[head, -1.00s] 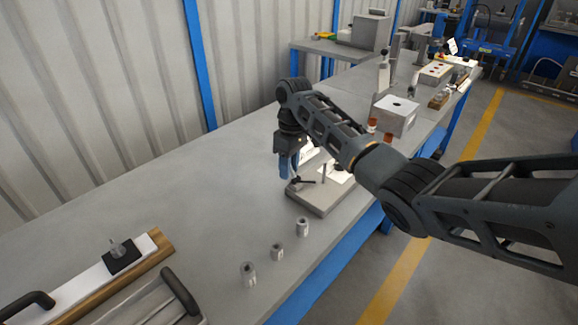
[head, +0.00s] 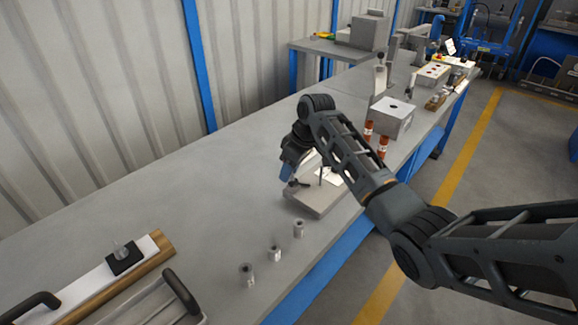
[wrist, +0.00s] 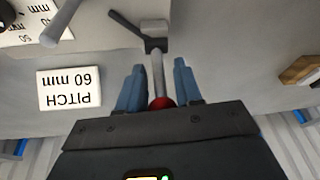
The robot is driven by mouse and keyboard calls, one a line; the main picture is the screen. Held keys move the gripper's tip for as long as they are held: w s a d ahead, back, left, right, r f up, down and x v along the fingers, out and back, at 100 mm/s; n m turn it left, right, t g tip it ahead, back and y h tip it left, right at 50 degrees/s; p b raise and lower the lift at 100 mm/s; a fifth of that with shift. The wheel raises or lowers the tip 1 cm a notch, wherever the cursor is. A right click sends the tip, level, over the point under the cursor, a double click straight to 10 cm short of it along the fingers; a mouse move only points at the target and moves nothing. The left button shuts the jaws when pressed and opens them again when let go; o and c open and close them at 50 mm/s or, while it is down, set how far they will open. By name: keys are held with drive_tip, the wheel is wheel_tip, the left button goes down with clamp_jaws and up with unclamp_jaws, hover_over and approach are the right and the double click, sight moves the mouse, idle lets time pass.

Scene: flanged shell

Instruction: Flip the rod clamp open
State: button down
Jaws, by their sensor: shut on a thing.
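The rod clamp shows in the wrist view as a dark forked piece (wrist: 142,32) with a pale lever (wrist: 157,68) ending in a red ball (wrist: 161,102). It sits on a grey base plate (head: 318,202) on the bench. My gripper (wrist: 157,70) is around the lever, one blue finger on each side, and is shut on it near the ball. In the head view my gripper (head: 288,172) is tilted, low over the plate's left end. It hides most of the lever there.
A white "PITCH 60 mm" label (wrist: 69,88) lies beside the clamp. Several small metal cylinders (head: 275,254) stand in front of the plate. A grey box (head: 391,118) and orange-banded posts (head: 383,146) stand beyond it.

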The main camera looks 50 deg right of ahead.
drive_tip(key=shift+s+t, duration=0.45)
drive_tip(key=shift+t, duration=0.45)
drive_tip(key=t+b, duration=0.1)
drive_tip(key=s+t+b, duration=0.1)
drive_tip(key=shift+f+t, duration=0.1)
drive_tip(key=shift+t, duration=0.2)
drive_tip(key=t+b, duration=0.1)
drive_tip(key=b, duration=0.1)
drive_tip(key=s+t+b, duration=0.1)
drive_tip(key=b, duration=0.1)
drive_tip(key=shift+f+t, duration=0.1)
drive_tip(key=shift+t, duration=0.3)
drive_tip(key=shift+s+n+t+b, duration=0.1)
drive_tip(key=shift+n+t+b, duration=0.2)
drive_tip(key=shift+t+b, duration=0.3)
drive_tip(key=shift+r, duration=0.2)
drive_tip(key=c, duration=0.8)
unclamp_jaws()
drive_tip(key=shift+c, duration=0.2)
drive_tip(key=shift+s, duration=0.1)
drive_tip(key=v, duration=0.7)
drive_tip(key=shift+s+d+b, duration=0.2)
drive_tip(key=shift+s+b, duration=0.1)
drive_tip(key=shift+b, duration=0.05)
